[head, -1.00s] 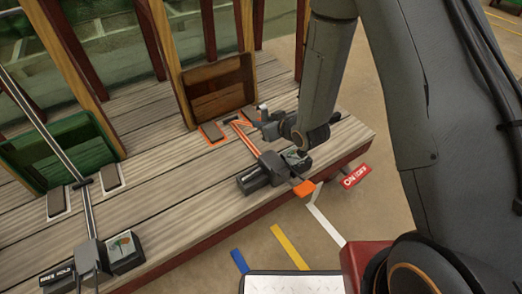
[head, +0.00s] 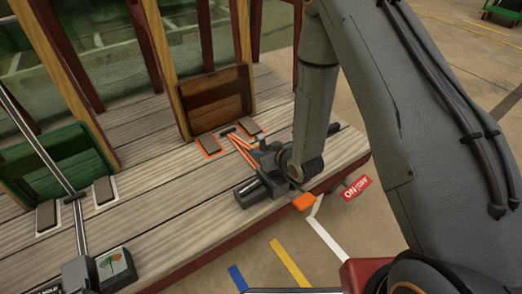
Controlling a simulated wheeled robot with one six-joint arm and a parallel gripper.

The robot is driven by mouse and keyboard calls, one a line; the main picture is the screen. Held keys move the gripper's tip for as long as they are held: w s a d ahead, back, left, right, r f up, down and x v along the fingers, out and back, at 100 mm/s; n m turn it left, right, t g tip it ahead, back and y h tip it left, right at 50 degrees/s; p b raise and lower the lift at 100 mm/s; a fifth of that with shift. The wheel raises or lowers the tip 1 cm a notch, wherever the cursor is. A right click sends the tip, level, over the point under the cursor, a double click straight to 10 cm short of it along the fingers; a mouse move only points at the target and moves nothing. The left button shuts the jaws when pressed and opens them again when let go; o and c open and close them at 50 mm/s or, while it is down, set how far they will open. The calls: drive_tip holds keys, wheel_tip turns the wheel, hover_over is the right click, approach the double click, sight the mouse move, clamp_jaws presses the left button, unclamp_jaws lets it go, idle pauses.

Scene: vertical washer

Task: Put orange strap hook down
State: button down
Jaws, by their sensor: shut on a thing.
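The orange strap (head: 240,150) runs from the dark fitting (head: 227,130) between two orange-edged pads, below the brown panel, toward the black ratchet block (head: 250,190) near the deck's front edge. My gripper (head: 268,158) is low over the wooden deck, beside the ratchet block and at the near end of the strap. It is shut on the strap hook, which is mostly hidden by the gripper and my arm. An orange tab (head: 305,201) sticks out at the deck edge.
A green panel (head: 60,165) with its own grey strap and block (head: 98,270) stands at the left. Wooden posts (head: 165,65) rise behind. Bare deck (head: 165,195) lies between the two straps.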

drive_tip(key=shift+f, duration=0.45)
drive_tip(key=shift+f, duration=0.1)
drive_tip(key=c, duration=1.4)
unclamp_jaws()
